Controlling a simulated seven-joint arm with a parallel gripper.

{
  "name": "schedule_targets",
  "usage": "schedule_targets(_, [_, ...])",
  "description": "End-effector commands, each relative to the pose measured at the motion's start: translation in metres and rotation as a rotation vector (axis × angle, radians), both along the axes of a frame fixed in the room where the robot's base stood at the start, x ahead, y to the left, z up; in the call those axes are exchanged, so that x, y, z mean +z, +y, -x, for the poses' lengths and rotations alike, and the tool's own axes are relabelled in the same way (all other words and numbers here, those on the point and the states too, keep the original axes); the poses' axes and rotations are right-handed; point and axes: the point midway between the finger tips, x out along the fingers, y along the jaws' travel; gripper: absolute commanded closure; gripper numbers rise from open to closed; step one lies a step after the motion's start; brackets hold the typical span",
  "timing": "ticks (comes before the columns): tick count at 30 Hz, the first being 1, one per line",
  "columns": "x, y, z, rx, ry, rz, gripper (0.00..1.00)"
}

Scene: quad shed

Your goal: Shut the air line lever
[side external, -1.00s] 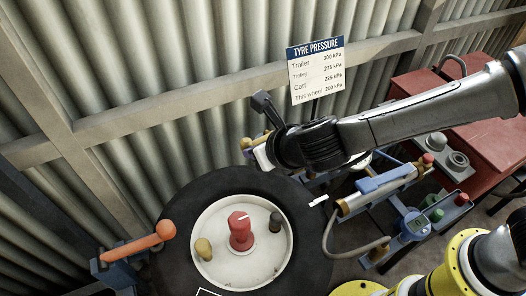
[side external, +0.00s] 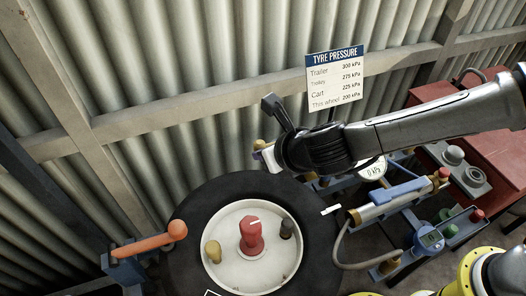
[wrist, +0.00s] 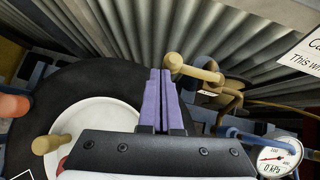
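A tan lever-like handle (wrist: 198,70) with a round knob end shows in the wrist view beside tan pipework (wrist: 232,97); I take it for the air line lever, but no label confirms this. My gripper (wrist: 160,73) has its purple fingers together, with nothing visible between them. The fingertips are just left of the handle's knob; I cannot tell if they touch. In the side view my gripper (side external: 262,157) is behind the wheel's far edge, near a small tan end (side external: 259,145) of that fitting. My wrist hides most of the lever there.
A tyre (side external: 190,208) lies flat with a red knob (side external: 251,238) on its hub. An orange-handled lever (side external: 150,242) stands left. A gauge (wrist: 275,160) reads about 0 kPa. A blue-handled cylinder (side external: 385,203) stands right. A corrugated wall (side external: 230,60) and pressure sign (side external: 335,80) are behind.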

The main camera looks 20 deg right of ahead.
Motion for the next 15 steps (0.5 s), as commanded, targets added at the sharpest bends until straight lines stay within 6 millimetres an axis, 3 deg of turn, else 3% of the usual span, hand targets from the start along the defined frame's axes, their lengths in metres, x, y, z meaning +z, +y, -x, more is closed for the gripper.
schedule_targets(5, [0.014,-0.001,0.009,0.001,-0.006,-0.003,1.0])
schedule_targets(15, [0.065,-0.011,0.06,0.003,-0.004,-0.005,1.0])
